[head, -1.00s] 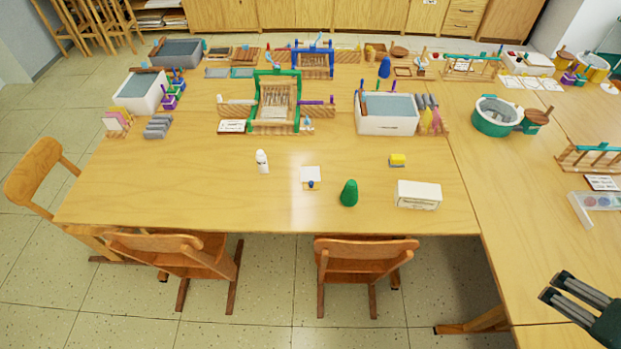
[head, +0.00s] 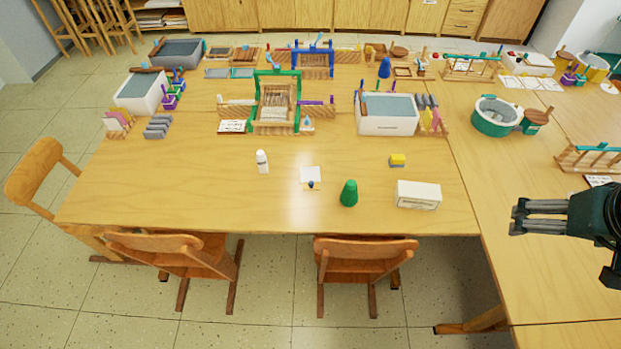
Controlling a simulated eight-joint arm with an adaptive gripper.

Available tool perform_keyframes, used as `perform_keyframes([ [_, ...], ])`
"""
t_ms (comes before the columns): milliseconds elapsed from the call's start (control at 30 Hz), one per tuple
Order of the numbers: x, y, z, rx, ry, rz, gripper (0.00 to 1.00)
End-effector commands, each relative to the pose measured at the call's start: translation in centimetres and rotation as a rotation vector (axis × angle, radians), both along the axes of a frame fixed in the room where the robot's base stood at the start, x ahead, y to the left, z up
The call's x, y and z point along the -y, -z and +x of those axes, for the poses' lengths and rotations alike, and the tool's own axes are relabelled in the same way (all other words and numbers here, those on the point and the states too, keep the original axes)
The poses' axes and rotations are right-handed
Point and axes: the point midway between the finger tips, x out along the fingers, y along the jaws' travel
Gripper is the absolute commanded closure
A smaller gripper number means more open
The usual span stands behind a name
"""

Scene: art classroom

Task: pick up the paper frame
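A small flat wooden frame (head: 403,72) lies on the far part of the table, right of the blue cone.
A green loom (head: 297,110), a water tub (head: 360,122) and a round green tub (head: 491,122) stand farther back. The table's front left is clear.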

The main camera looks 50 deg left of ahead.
Motion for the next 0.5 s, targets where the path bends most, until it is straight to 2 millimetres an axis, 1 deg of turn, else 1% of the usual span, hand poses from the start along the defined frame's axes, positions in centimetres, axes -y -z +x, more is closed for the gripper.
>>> perform_keyframes([
  [33, -1.0, 0.0, 0.7, -0.007, -0.027, -0.008, 0.09],
  [200, -4.3, 0.1, 2.5, -0.029, -0.115, -0.034, 0.09],
  [367, -7.5, 0.4, 4.1, -0.05, -0.199, -0.06, 0.09],
  [500, -10.4, 0.9, 5.3, -0.068, -0.272, -0.082, 0.09],
])
